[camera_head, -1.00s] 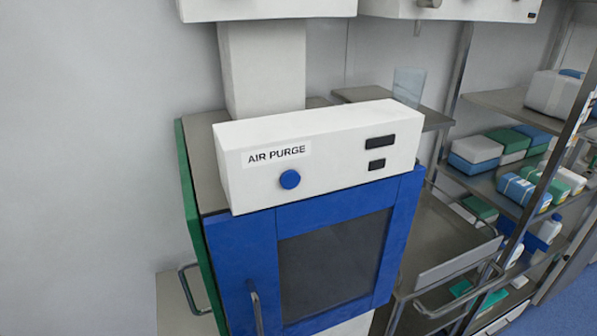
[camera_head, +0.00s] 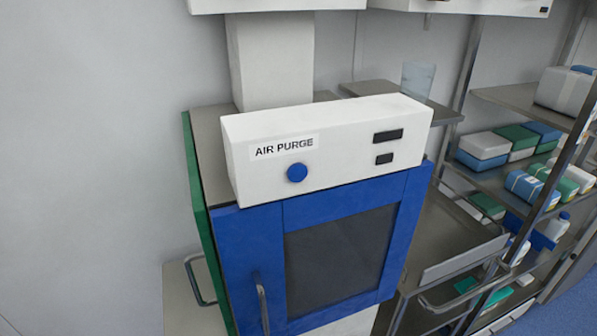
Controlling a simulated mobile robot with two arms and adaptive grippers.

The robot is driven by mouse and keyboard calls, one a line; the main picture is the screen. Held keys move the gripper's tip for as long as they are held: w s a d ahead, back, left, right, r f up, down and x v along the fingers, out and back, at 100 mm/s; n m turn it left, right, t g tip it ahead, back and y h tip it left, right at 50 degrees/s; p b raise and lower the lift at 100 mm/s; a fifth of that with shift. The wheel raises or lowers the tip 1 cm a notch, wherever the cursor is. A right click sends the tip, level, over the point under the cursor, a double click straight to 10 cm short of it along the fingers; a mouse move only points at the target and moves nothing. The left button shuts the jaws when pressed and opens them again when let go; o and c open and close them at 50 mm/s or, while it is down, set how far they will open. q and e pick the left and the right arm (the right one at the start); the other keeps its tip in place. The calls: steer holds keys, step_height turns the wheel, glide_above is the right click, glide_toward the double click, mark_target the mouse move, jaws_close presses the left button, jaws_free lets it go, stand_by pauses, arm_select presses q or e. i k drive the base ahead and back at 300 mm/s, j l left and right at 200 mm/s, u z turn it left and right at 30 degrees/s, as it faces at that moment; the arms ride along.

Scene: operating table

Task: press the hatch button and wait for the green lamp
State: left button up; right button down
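The hatch (camera_head: 254,250) has a blue front door with a dark window (camera_head: 338,262) and a metal handle. The door looks shut. A white control box labelled AIR PURGE (camera_head: 350,150) sits on top of it. The round blue button (camera_head: 297,172) is on the box's front, below the label. Two small dark rectangles (camera_head: 387,136) are at the right of the box, and neither shows green light. Neither of my grippers is in view, and nothing touches the button.
A metal cart (camera_head: 465,260) stands right of the hatch. A shelf rack (camera_head: 500,180) with several blue, green and white packs is at the far right. A clear container (camera_head: 417,82) stands on a small shelf behind the box. The space before the button looks free.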

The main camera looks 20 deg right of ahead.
mark_target(297, 172)
steer(key=k+j+u, duration=0.25)
steer(key=k, duration=0.45)
steer(key=k+j+u, duration=0.2)
steer(key=k+j, duration=0.4)
